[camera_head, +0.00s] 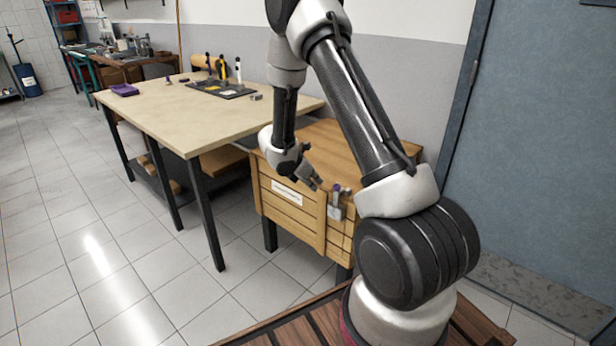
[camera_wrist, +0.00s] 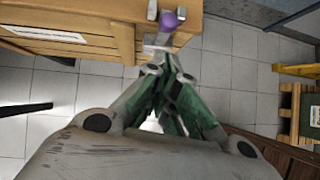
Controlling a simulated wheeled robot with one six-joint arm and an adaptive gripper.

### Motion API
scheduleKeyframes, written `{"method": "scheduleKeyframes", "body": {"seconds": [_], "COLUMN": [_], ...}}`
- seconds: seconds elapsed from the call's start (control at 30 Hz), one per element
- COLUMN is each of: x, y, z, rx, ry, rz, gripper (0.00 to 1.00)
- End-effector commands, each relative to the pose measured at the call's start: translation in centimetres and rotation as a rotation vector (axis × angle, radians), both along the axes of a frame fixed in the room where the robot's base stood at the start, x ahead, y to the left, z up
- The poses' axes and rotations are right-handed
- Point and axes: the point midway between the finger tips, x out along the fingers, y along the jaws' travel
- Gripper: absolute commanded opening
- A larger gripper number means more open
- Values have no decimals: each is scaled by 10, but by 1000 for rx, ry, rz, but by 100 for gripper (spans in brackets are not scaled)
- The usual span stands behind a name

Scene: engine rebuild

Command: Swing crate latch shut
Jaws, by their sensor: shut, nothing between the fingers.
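The wooden crate (camera_head: 290,206) stands on dark legs beside the workbench, with its lid down. A grey metal latch (camera_head: 337,207) with a purple knob sits on its front face near the top edge. In the wrist view the latch's purple knob (camera_wrist: 170,21) shows just beyond my fingertips, over grey metal (camera_wrist: 158,42). My gripper (camera_head: 315,184) is shut and empty, close to the latch on its left in the head view. My gripper (camera_wrist: 165,60) partly covers the lower latch in the wrist view. I cannot tell whether the fingertips touch it.
A long workbench (camera_head: 165,115) stands left of the crate, with a dark tool tray (camera_head: 222,90) and a purple item (camera_head: 125,90) on top. A grey-blue door (camera_head: 540,150) is at the right. The tiled floor at the left is clear.

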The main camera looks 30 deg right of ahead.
Motion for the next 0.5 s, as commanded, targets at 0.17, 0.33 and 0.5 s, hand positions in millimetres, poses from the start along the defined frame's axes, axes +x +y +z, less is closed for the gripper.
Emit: {"method": "scheduleKeyframes", "body": {"seconds": [0.17,0.33,0.5], "x": [-2,-3,-4], "y": [18,26,28], "z": [29,42,44], "rx": [1,0,1], "ry": [-3,-2,0], "rz": [1,1,0], "gripper": [0,0,0]}}
